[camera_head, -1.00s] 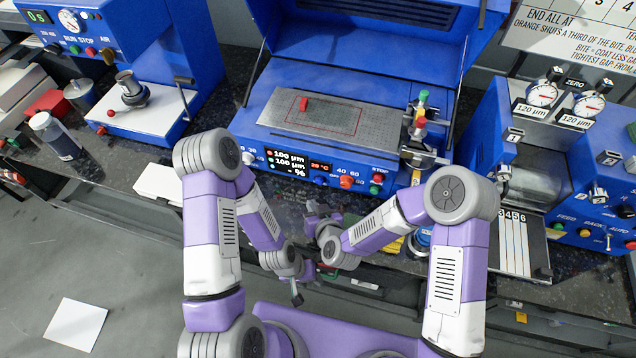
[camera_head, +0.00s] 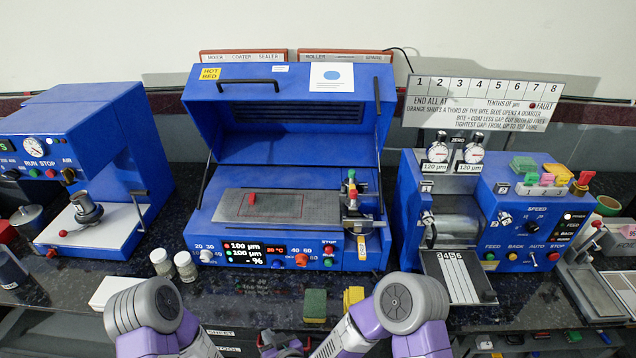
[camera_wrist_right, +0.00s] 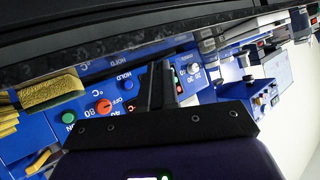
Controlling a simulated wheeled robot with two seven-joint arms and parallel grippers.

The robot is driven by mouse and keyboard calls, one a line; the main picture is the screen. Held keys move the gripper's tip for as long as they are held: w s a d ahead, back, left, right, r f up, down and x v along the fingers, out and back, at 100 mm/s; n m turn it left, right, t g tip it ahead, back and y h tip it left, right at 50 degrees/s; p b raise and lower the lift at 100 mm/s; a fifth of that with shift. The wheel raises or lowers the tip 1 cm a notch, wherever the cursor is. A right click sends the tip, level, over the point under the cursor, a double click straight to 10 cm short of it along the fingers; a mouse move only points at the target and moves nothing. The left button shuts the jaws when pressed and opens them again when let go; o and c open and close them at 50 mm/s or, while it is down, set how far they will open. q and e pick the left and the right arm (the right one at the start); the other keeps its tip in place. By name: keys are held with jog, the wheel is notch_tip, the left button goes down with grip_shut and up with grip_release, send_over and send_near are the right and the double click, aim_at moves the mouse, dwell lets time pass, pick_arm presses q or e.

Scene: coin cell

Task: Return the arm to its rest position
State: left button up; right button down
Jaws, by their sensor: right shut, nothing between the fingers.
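My right arm (camera_head: 400,305) bends in from the lower right of the head view. Its gripper (camera_head: 284,344) is small and partly cut off at the bottom edge, in front of the bench. In the right wrist view the dark fingers of the right gripper (camera_wrist_right: 163,82) are together, with nothing between them. My left arm (camera_head: 148,310) shows only its rounded joint and purple link at the lower left. Its gripper is outside the head view.
A blue press (camera_head: 110,150) is at left, a roller machine (camera_head: 530,215) at right.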

jog(key=s+d+f+m+g+h, duration=0.2)
jog(key=s+d+f+g, duration=0.1)
jog(key=d+f, duration=0.5)
jog(key=s+d+f+m+g, duration=0.2)
jog(key=s+d+g, duration=0.1)
jog(key=s+d, duration=0.4)
jog(key=s+d+f+m+g+h, duration=0.1)
jog(key=s+d+f+m+g, duration=0.2)
jog(key=s+d, duration=0.3)
jog(key=shift+s+d+f, duration=0.2)
jog(key=shift+s+d, duration=0.2)
jog(key=shift+d, duration=0.3)
